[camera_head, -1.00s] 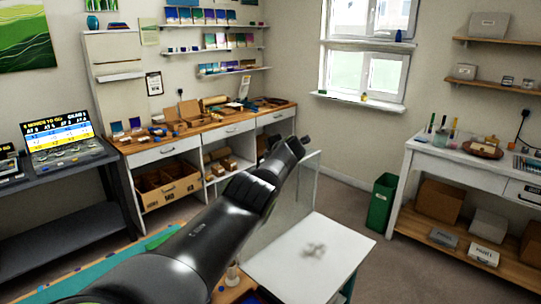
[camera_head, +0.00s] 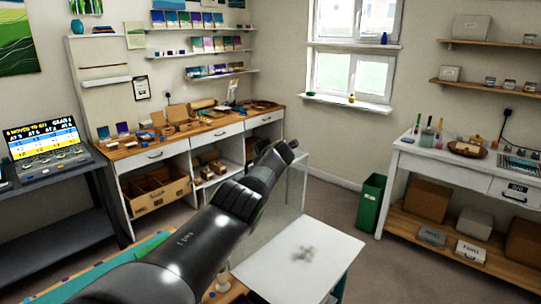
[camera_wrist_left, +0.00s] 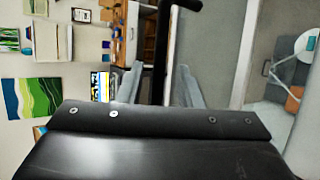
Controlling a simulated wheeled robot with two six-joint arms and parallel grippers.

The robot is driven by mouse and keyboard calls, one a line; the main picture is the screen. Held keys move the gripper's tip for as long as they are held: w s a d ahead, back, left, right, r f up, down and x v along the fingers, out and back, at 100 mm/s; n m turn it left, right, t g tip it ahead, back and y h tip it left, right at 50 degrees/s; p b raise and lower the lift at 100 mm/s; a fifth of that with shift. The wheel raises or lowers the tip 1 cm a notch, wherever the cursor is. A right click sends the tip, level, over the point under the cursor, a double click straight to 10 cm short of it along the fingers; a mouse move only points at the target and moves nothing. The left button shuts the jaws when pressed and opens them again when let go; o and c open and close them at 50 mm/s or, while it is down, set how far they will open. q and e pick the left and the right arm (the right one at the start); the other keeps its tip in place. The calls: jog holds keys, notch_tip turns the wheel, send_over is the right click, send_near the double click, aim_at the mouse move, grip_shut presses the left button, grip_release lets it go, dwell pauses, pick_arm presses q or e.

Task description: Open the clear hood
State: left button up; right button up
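The clear hood (camera_head: 296,188) shows in the head view as a see-through upright panel behind the white board, partly hidden by my left arm. My left gripper (camera_head: 285,151) is at the far end of that arm, at the hood's top edge; its fingers are hard to make out there. In the left wrist view the two grey fingers of my left gripper (camera_wrist_left: 158,88) stand apart. A dark bar (camera_wrist_left: 161,45), perhaps the hood's handle, runs between and beyond them; I cannot tell if they touch it. My right gripper is not in view.
A white board (camera_head: 297,262) lies in front of the hood. A green bin (camera_head: 369,203) stands on the floor to the right. A wooden-topped bench (camera_head: 190,137) is behind, a white table (camera_head: 455,165) at right. Floor between bin and board is clear.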

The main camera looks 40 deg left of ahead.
pick_arm(q)
jog(key=shift+p+v, duration=1.2)
jog(key=shift+p, duration=0.6)
jog(key=shift+s+d+r, duration=0.15)
jog(key=shift+s+d, duration=0.15)
jog(key=shift+d, duration=0.1)
jog(key=shift+s+d+r, duration=0.3)
jog(key=shift+d+r, duration=0.05)
jog(key=shift+d, duration=0.2)
jog(key=b+v, duration=0.3)
jog(key=v, duration=0.9)
